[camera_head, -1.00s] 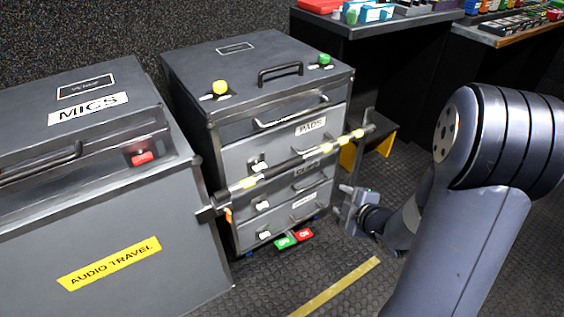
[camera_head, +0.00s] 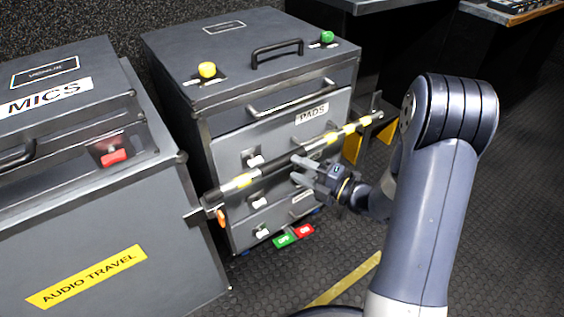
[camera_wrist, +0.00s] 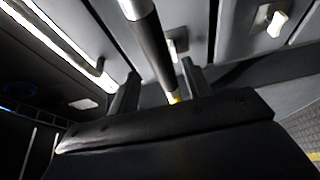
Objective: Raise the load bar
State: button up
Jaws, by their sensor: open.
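The load bar (camera_head: 274,169), a black bar with yellow and white bands, runs across the front of the grey drawer cabinet (camera_head: 222,153). Its left end is at a bracket by the audio travel case, where an orange tab (camera_head: 221,217) shows. Its right end is at an upright post (camera_head: 376,107). My gripper (camera_head: 298,168) is open at the middle of the bar, its fingers pointing at the drawers. In the wrist view the bar (camera_wrist: 152,45) passes between the two open fingers (camera_wrist: 158,92). I cannot tell whether they touch it.
The audio travel case (camera_head: 170,237) stands close on the left, with a red latch (camera_head: 114,157). Yellow and green knobs (camera_head: 207,70) sit on the cabinet top. Green and red tags (camera_head: 294,236) lie at its foot. The floor to the right is clear.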

aim_at(287, 164)
jog(key=x, duration=0.6)
jog(key=shift+b, duration=0.3)
jog(key=shift+d, duration=0.1)
jog(key=shift+s, duration=0.1)
grip_shut()
